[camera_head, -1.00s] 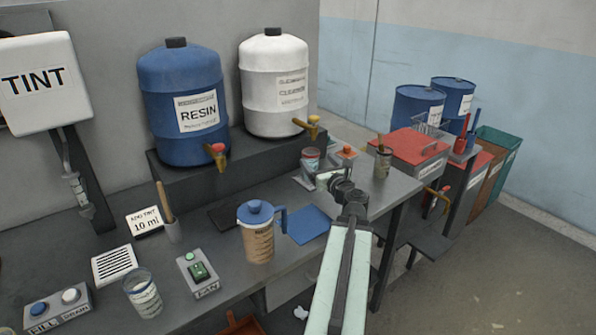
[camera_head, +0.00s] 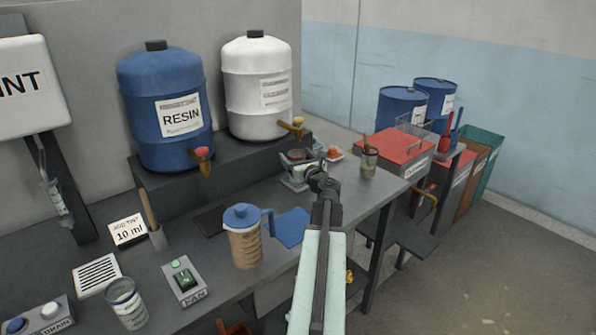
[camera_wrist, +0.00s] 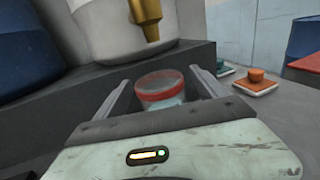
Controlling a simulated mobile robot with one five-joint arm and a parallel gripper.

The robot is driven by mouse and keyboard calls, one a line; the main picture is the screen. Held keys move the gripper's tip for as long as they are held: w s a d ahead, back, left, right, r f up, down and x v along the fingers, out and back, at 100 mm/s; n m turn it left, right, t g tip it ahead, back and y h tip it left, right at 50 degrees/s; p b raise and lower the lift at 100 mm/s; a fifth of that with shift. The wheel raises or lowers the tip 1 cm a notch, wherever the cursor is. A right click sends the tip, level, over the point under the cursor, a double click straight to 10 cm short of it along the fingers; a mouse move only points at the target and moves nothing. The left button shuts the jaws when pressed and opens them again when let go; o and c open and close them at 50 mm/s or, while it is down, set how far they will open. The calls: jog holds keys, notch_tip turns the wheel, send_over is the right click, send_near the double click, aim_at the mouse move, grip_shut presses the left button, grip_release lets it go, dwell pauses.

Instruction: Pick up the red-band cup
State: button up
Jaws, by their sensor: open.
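The red-band cup (camera_wrist: 162,88) is a clear cup with a red band around its rim. In the wrist view it sits between the two fingers of my gripper (camera_wrist: 162,90), which is open with a gap on each side of the cup. In the head view the cup (camera_head: 297,155) stands on a small grey stand below the white drum's tap, partly hidden by my gripper (camera_head: 308,167). The lower part of the cup is hidden by the gripper body in the wrist view.
A tap (camera_wrist: 145,18) hangs just beyond the cup, in front of the white drum (camera_head: 257,88). A dark shelf (camera_wrist: 100,88) stands behind. A blue-lidded jug (camera_head: 244,237) stands at left.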

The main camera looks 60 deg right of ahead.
jog(key=shift+s, duration=0.1)
grip_shut()
jog(key=shift+r, duration=0.15)
